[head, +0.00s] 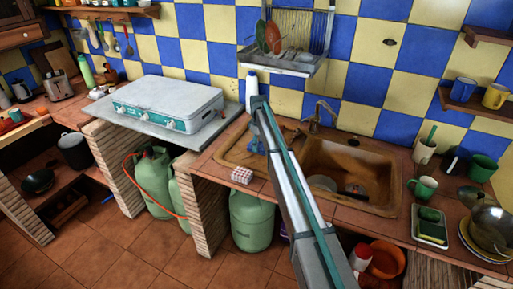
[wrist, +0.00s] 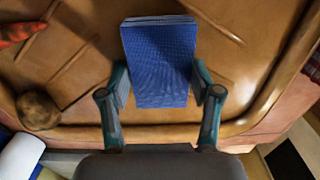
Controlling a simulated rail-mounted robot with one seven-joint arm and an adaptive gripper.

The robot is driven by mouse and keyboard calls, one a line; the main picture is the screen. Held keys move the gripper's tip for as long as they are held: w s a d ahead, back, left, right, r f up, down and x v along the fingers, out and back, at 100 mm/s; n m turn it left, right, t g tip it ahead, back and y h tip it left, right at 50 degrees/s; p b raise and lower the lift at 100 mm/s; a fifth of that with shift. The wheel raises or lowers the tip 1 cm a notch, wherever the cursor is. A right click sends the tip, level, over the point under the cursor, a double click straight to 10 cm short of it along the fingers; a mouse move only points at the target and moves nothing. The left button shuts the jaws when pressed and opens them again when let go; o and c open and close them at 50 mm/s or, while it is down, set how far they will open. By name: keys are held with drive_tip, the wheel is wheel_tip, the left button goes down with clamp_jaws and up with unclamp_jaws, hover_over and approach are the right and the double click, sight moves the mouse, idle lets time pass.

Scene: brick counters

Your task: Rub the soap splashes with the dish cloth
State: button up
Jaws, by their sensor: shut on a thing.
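My gripper (wrist: 160,85) is shut on the dish cloth (wrist: 160,45), a folded blue cloth with layered edges, one finger on each side. In the wrist view the cloth lies over the brown grooved drainboard (wrist: 75,60); I cannot tell whether it touches it. In the head view a small blue patch (head: 255,144) shows at the end of my arm, over the drainboard left of the sink basin; the arm hides much of this spot. I cannot make out any soap splashes.
The sink basin (head: 350,180) is to the right, with a faucet (head: 318,115) behind it. A white bottle (head: 251,92) stands behind the drainboard. A brown round scrubber (wrist: 38,110) and a red-orange thing (wrist: 18,33) lie near the cloth.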

wheel_tip(320, 180, up, 3)
drive_tip(key=shift+r+p, duration=0.15)
drive_tip(key=shift+p, duration=0.4)
drive_tip(key=shift+r+p, duration=0.75)
drive_tip(key=shift+r, duration=1.65)
